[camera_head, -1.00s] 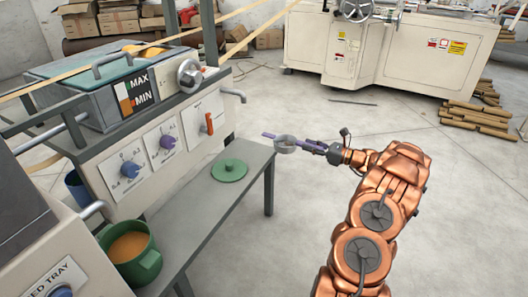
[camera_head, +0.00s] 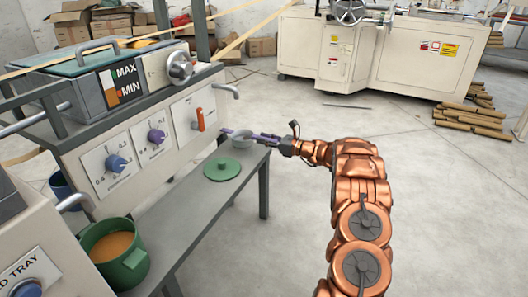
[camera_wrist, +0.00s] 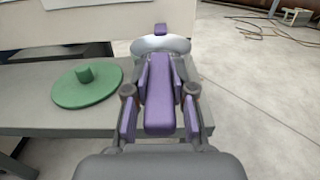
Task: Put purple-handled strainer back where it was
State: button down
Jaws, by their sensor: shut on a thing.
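The purple-handled strainer (camera_head: 242,141) is in my gripper, over the far right end of the grey bench (camera_head: 178,221) in the head view. Its grey bowl points left, away from my arm. In the wrist view the purple handle (camera_wrist: 159,106) lies between the two fingers of my gripper (camera_wrist: 160,112), with the bowl (camera_wrist: 160,45) beyond the fingertips. My gripper (camera_head: 268,138) is shut on the handle. I cannot tell whether the bowl touches the bench.
A green lid (camera_head: 222,169) lies flat on the bench, left of my gripper in the wrist view. A green pot (camera_head: 118,262) of orange liquid stands at the near end. The machine panel (camera_head: 140,150) with knobs rises behind the bench. Open floor lies to the right.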

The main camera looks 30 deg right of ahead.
notch_tip(320, 180, down, 4)
jog(key=b, duration=0.2)
jog(key=shift+w+r+b, duration=0.1)
jog(key=shift+b, duration=0.25)
jog(key=shift+a, duration=0.1)
jog(key=c, duration=1)
grip_release()
